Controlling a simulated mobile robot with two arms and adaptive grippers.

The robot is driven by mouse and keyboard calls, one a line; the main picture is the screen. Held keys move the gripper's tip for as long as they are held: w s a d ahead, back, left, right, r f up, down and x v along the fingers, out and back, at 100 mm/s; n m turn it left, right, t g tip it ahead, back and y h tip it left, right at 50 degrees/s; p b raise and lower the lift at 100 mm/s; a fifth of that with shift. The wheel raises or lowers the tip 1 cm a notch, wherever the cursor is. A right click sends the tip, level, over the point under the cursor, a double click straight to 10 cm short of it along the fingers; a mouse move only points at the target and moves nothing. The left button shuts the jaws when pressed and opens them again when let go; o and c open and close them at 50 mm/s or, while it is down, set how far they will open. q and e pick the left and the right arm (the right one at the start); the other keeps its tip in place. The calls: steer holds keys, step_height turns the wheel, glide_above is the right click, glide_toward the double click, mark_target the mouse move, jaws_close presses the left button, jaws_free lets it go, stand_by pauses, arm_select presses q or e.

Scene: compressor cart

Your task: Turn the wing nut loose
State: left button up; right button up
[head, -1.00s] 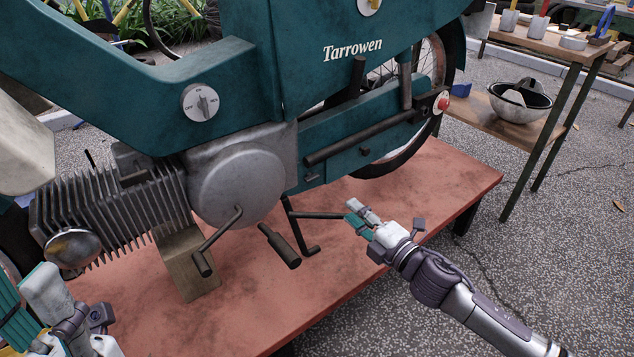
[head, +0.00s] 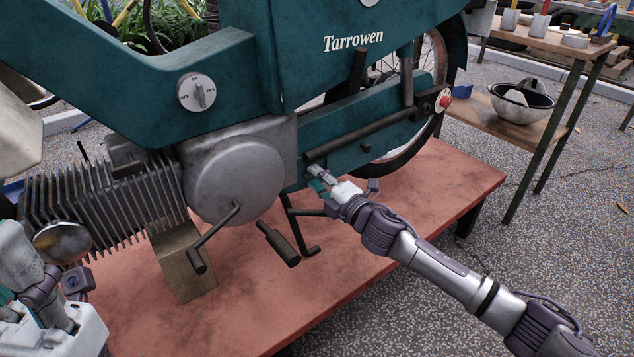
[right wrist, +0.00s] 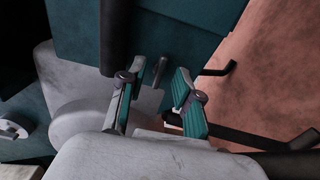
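The teal motorbike (head: 345,85) stands on a red bench. My right gripper (head: 315,176) is at the lower edge of its side panel, just below the dark exhaust tube. In the right wrist view its two teal-padded fingers (right wrist: 161,72) are apart. A small dark fitting (right wrist: 158,75), perhaps the wing nut, shows in the gap between them; I cannot tell whether they touch it. In the head view the gripper hides this spot. My left gripper (head: 25,275) is at the lower left, partly cut off.
The kick lever (head: 217,238) and a dark pedal (head: 279,246) jut out left of my right gripper. The exhaust tube (head: 365,137) runs close above it. The red bench top (head: 420,200) is clear on the right. A side table (head: 490,133) holds a bowl.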

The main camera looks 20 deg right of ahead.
steer(key=shift+w+a, duration=0.1)
steer(key=shift+w, duration=0.1)
jaws_close()
